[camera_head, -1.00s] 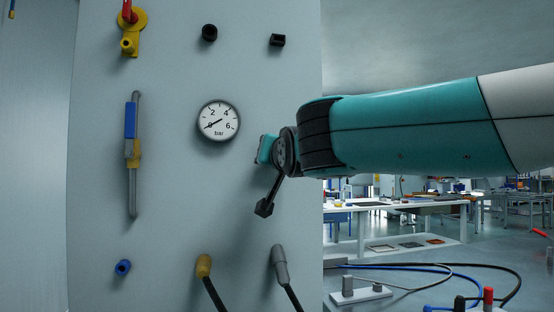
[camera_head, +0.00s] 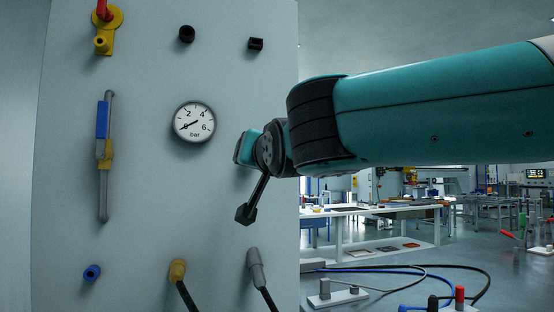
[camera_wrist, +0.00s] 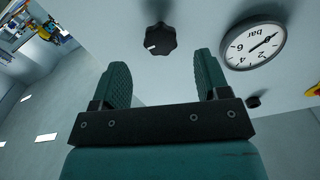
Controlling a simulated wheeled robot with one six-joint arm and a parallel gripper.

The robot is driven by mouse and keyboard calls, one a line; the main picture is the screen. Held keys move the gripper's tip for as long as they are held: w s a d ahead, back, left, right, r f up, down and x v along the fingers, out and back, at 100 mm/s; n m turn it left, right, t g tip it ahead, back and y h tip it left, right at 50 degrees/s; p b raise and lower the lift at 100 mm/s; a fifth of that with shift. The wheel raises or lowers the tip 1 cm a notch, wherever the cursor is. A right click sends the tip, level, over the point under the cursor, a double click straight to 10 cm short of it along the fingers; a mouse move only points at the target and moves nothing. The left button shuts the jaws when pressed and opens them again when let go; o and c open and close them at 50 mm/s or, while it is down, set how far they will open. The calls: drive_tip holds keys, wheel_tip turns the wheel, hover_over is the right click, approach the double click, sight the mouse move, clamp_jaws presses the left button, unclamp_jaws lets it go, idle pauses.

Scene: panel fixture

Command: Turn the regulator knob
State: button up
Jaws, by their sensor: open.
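The regulator knob (camera_wrist: 160,40) is black and fluted with a white mark, on the grey panel in the wrist view. It lies beyond my fingertips, roughly between them sideways, and nothing grips it. In the head view it is hidden behind my gripper. My gripper (camera_wrist: 163,72) is open and empty, with a teal pad on each side. In the head view my gripper (camera_head: 243,147) is at the panel's right part, right of the gauge. The round white bar gauge (camera_head: 194,122) has its needle near 0; it also shows upside down in the wrist view (camera_wrist: 254,46).
The panel also carries a blue-handled yellow valve (camera_head: 104,150), a red-and-yellow fitting (camera_head: 102,40), two small black parts above, and a blue port (camera_head: 92,273). A yellow connector (camera_head: 177,270) and a grey connector (camera_head: 256,268) with cables sit low.

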drive_tip(key=b+v, duration=0.1)
drive_tip(key=v, duration=1.1)
drive_tip(key=shift+f, duration=0.1)
drive_tip(key=s+d+f+n+g, duration=0.2)
drive_tip(key=d+f+g, duration=0.15)
drive_tip(key=f, duration=0.45)
drive_tip(key=s+d+f+n+g+h, duration=0.15)
drive_tip(key=f+g, duration=0.25)
drive_tip(key=f, duration=0.5)
drive_tip(key=s+d+f+n+g+y, duration=0.1)
drive_tip(key=s+d+f+g, duration=0.25)
drive_tip(key=f, duration=0.45)
drive_tip(key=s+d+f+n+g, duration=0.2)
drive_tip(key=s+d+f+g, duration=0.25)
drive_tip(key=s+f, duration=0.35)
drive_tip(key=s+r+g+p, duration=0.1)
drive_tip(key=s+r+p, duration=0.1)
drive_tip(key=r+p, duration=0.7)
drive_tip(key=s+r+g+p, duration=0.1)
drive_tip(key=s+r+p, duration=0.1)
drive_tip(key=r+p, duration=0.8)
drive_tip(key=shift+a+r, duration=0.2)
drive_tip(key=shift+r, duration=0.05)
